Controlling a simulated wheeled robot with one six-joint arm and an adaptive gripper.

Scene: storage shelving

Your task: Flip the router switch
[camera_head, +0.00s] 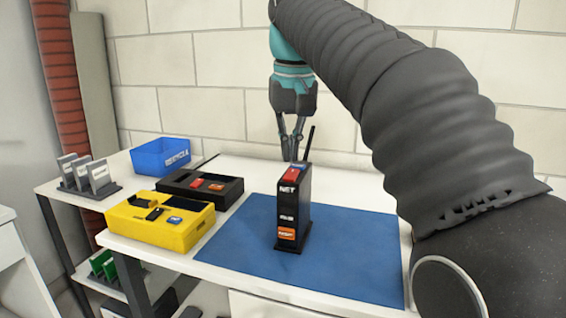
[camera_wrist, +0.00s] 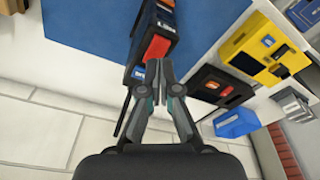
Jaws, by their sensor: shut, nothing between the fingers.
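The router is a black upright box (camera_head: 290,214) marked "NET", standing on a blue mat (camera_head: 235,238). A red switch (camera_head: 291,174) and a blue patch are on its top, and an orange label is low on its front. A black antenna rises behind it. In the wrist view the router (camera_wrist: 150,32) is at the top centre with the red switch (camera_wrist: 157,47) facing my fingertips. My gripper (camera_head: 291,158) is shut and empty, pointing down just above the router's top at the back. In the wrist view my fingertips (camera_wrist: 154,68) are close to the red switch; contact cannot be told.
Left of the mat are a yellow box (camera_head: 160,222), a black box (camera_head: 200,186) with a red part, and a blue bin (camera_head: 161,155). Card-like items (camera_head: 88,175) stand at the far left. A white brick wall (camera_head: 215,70) is behind. The mat around the router is clear.

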